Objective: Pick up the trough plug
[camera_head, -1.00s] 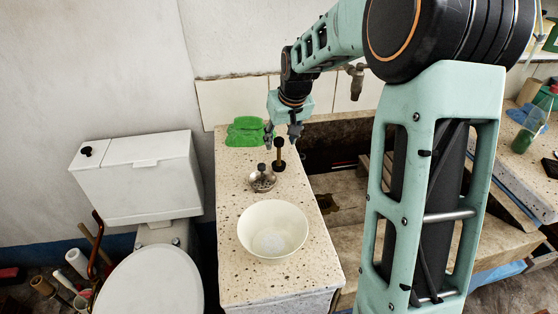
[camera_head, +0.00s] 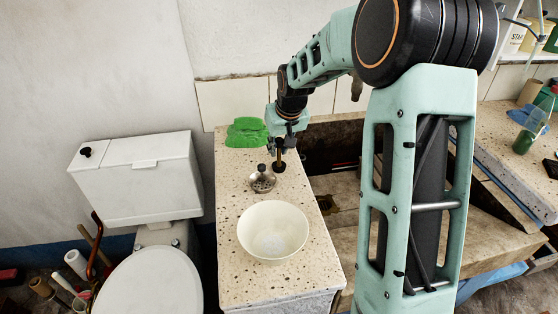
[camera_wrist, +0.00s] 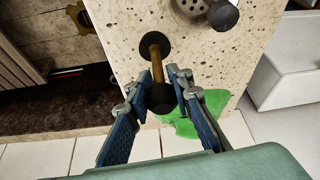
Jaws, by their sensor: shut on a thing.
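The trough plug (camera_head: 279,167) has a round black base, a brass stem and a black knob. In the head view it stands upright on the speckled stone counter, left of the trough. My gripper (camera_head: 281,148) comes down on it from above and is shut on its upper part. In the wrist view the fingers of my gripper (camera_wrist: 160,82) lie on both sides of the knob and stem. The plug's base (camera_wrist: 154,41) shows beyond the fingertips and seems to rest on the counter. In the head view the fingers partly hide the knob.
A metal strainer with a black knob (camera_head: 262,182) lies close to the plug. A cream bowl (camera_head: 273,230) stands nearer on the counter (camera_head: 235,275). A green cloth (camera_head: 245,132) lies at the back. The sunken trough (camera_head: 338,140) is to the right.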

